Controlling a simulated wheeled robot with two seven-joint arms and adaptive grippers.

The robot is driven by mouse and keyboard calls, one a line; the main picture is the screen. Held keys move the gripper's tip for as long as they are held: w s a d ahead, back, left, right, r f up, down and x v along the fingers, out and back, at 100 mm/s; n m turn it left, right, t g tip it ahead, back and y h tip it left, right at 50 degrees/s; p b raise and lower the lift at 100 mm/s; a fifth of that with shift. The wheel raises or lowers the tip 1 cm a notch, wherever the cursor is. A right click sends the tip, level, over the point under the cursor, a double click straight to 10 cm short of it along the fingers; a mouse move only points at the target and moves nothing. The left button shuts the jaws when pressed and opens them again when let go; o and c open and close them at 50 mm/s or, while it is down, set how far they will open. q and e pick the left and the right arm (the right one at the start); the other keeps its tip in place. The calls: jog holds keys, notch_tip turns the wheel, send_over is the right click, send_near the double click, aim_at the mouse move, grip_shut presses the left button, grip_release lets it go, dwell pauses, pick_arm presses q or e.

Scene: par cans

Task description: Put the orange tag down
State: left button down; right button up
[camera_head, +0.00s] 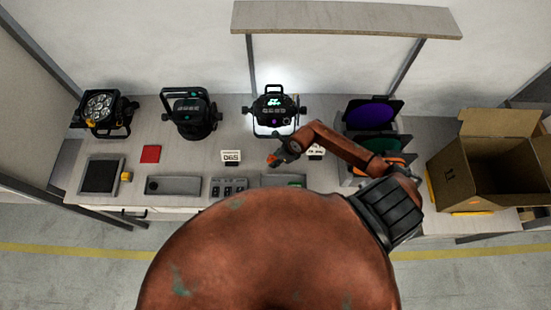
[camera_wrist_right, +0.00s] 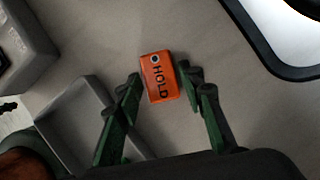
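The orange tag (camera_wrist_right: 160,77), marked HOLD, lies face up in the right wrist view with its whole face visible. In the head view the orange tag (camera_head: 272,159) is a small patch at the tip of my right arm. My right gripper (camera_wrist_right: 159,72) has its green fingers on either side of the tag, with a narrow gap showing at each side, so it looks open around the tag rather than shut on it. In the head view my right gripper (camera_head: 280,156) is over the bench, in front of the middle lamp (camera_head: 274,113). My left gripper is not in view.
Two more lamps (camera_head: 103,112) (camera_head: 190,113) stand to the left on the bench. A red square (camera_head: 150,154), a white number card (camera_head: 231,157) and grey trays (camera_head: 173,186) lie nearby. Coloured filters (camera_head: 372,114) and an open cardboard box (camera_head: 455,178) are at right.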

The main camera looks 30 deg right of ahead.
jog(key=shift+o, duration=1.1)
jog(key=shift+r, duration=0.1)
jog(key=v, duration=1.2)
jog(key=shift+b, duration=0.45)
